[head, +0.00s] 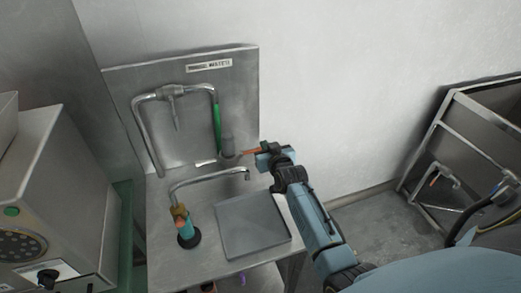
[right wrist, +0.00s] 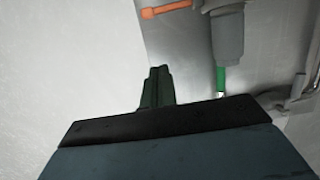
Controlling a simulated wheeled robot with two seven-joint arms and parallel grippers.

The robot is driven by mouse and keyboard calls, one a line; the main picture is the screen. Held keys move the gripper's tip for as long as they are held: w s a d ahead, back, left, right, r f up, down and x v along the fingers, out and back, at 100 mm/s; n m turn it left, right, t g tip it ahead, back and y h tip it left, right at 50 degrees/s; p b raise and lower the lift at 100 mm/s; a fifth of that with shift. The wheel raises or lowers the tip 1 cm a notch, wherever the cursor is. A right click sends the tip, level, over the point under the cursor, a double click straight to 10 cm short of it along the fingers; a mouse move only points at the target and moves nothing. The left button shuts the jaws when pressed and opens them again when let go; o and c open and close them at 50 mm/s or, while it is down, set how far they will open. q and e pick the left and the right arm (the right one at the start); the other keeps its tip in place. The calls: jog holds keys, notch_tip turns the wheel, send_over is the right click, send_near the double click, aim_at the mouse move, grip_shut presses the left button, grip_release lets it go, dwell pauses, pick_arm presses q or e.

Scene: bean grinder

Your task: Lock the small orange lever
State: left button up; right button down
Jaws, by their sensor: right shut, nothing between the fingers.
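The small orange lever (head: 248,152) sticks out to the right of a grey cylindrical fitting (head: 228,146) below a green handle (head: 217,125). In the right wrist view the orange lever (right wrist: 165,9) lies near the top edge, beside the grey fitting (right wrist: 226,30). My right gripper (head: 261,158) is right by the lever's outer end in the head view. In the right wrist view its dark green fingers (right wrist: 158,86) are shut and empty, with a gap between them and the lever. My left gripper is not in view.
A steel sink table with a backboard (head: 182,125) stands below, with a curved tap (head: 208,179) and a square grey basin (head: 252,226). A grey machine (head: 62,190) is at the left. Another metal stand (head: 468,140) is at the right. Open floor lies between them.

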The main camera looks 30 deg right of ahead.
jog(key=b, duration=0.1)
send_over(260, 149)
jog(key=s, duration=0.2)
jog(key=f, duration=0.3)
jog(key=a+f+b, duration=0.1)
jog(key=f, duration=0.1)
jog(key=shift+w+f, duration=0.1)
jog(key=shift+f, duration=0.05)
